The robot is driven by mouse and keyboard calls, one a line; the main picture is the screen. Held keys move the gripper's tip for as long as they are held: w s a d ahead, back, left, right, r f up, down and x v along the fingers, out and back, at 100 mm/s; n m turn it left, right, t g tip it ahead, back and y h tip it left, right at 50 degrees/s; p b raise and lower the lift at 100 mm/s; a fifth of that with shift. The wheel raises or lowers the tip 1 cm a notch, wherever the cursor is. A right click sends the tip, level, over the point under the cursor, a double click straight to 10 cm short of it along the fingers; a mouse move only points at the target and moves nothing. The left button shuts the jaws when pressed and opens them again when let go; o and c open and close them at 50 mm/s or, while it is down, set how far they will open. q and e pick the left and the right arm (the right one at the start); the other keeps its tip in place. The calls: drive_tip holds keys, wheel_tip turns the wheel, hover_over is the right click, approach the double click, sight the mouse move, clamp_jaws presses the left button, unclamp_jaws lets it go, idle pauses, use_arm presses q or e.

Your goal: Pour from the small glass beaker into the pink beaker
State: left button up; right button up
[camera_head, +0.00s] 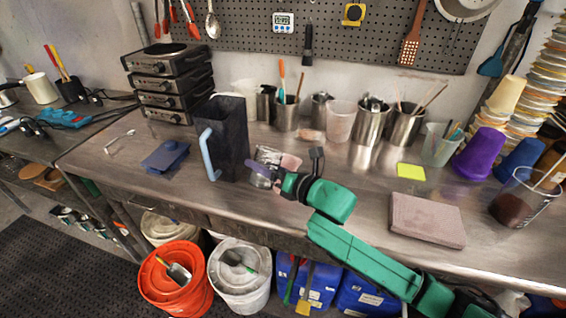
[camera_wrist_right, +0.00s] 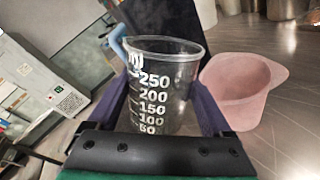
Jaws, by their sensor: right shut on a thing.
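The small glass beaker (camera_wrist_right: 166,84) is clear with white volume marks. It sits between the purple fingers of my right gripper (camera_wrist_right: 163,105), which is shut on it. In the head view the beaker (camera_head: 266,157) is partly covered by my right gripper (camera_head: 263,172), near the front of the bench. Its contents cannot be made out. The pink beaker (camera_wrist_right: 242,90) stands close to the right of the glass beaker in the wrist view, its open top visible. In the head view the pink beaker (camera_head: 292,161) is mostly hidden behind my right gripper. My left gripper is out of view.
A tall dark jug (camera_head: 228,140) with a pale blue handle stands just left of the glass beaker. Metal canisters (camera_head: 371,121) and a clear plastic cup (camera_head: 341,120) stand behind. A brownish pad (camera_head: 426,220) and a yellow note (camera_head: 411,171) lie to the right.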

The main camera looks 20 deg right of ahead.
drive_tip(key=shift+w+d+r+m+p, duration=0.2)
drive_tip(key=shift+r+m+p, duration=0.5)
drive_tip(key=shift+p, duration=0.5)
idle(0.9)
drive_tip(key=shift+f+m+g+p, duration=0.4)
drive_tip(key=shift+f+m+p, duration=0.05)
drive_tip(key=shift+m, duration=0.35)
idle(1.2)
drive_tip(key=shift+r+m+g+y+p, duration=0.35)
drive_tip(key=shift+m+p, duration=0.35)
drive_tip(key=shift+p, duration=0.4)
idle(1.7)
drive_tip(key=shift+f+m, duration=0.1)
drive_tip(key=shift+m, duration=0.2)
idle(0.8)
